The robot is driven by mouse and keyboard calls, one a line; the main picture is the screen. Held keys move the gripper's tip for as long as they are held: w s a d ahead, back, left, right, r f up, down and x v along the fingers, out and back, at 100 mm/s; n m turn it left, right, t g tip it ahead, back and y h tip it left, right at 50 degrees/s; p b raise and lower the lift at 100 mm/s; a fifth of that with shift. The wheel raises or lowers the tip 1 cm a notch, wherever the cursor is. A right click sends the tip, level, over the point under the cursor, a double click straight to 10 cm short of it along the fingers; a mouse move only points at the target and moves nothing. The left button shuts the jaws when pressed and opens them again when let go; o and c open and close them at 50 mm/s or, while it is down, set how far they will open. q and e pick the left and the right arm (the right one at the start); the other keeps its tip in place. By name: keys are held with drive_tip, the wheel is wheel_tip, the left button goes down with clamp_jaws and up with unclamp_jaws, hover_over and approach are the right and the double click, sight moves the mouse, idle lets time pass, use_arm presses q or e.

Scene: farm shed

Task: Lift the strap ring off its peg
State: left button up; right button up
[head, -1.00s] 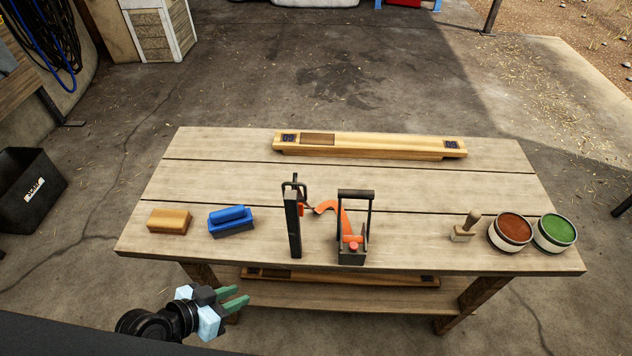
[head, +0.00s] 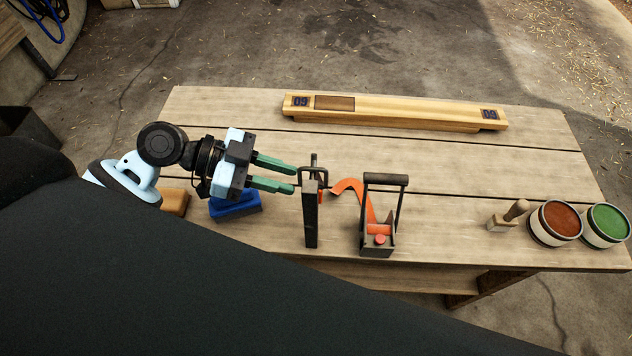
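A dark upright post (head: 311,220) stands on the wooden table with a dark squarish ring (head: 323,175) at its top. The peg itself is hard to make out there. An orange strap (head: 351,187) runs from beside the ring to a dark frame with a handle bar (head: 386,180). My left gripper (head: 295,178) points right at about the ring's height in the picture, its green fingers apart and nothing between them. Its tips are just left of the ring; whether they touch it I cannot tell. My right gripper is not in view.
A blue block (head: 236,205) and a tan block (head: 174,202) lie below my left arm. A stamp (head: 508,215) and two tins, red-brown (head: 556,221) and green (head: 606,224), stand at the right. A long wooden beam (head: 400,112) lies along the back. The table's middle right is clear.

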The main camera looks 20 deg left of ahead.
sight(320, 188)
use_arm(q)
drive_tip(key=p+x, duration=0.1)
drive_tip(key=x, duration=0.6)
drive_tip(key=shift+s+d+p, duration=0.1)
drive_tip(key=shift+d+p, duration=0.1)
drive_tip(key=shift+p, duration=0.2)
drive_tip(key=shift+d+f, duration=0.1)
drive_tip(key=shift+d, duration=0.05)
drive_tip(key=shift+f, duration=0.1)
drive_tip(key=shift+c, duration=0.3)
clamp_jaws()
